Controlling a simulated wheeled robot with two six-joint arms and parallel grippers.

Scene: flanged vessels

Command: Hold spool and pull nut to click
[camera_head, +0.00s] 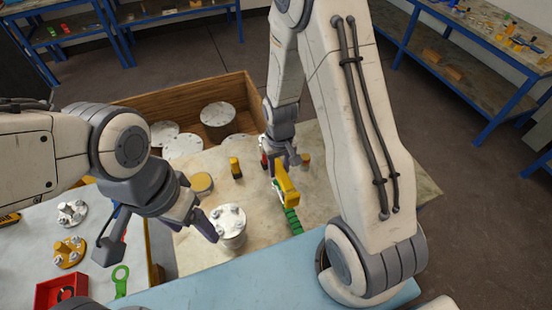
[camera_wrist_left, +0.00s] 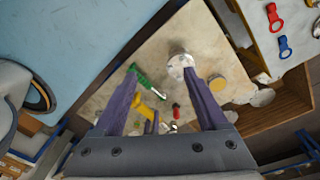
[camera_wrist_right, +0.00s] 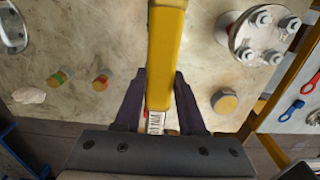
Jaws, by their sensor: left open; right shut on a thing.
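The spool (camera_head: 231,228) is a pale metal flanged piece standing upright on the worktop, with bolts and nuts (camera_head: 229,211) on its top flange. It also shows in the left wrist view (camera_wrist_left: 180,64) and the right wrist view (camera_wrist_right: 262,36). My left gripper (camera_head: 203,226) is open and empty beside the spool's left side; contact is unclear. In its wrist view one fingertip overlaps the spool.
A wooden crate (camera_head: 247,90) with pale flanged discs (camera_head: 218,113) stands behind. A yellow-topped disc (camera_head: 201,183) and small cylinders (camera_head: 235,167) are on the worktop. A left bench holds flanges (camera_head: 71,212), a red tray (camera_head: 62,290) and a green ring tool (camera_head: 121,278).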

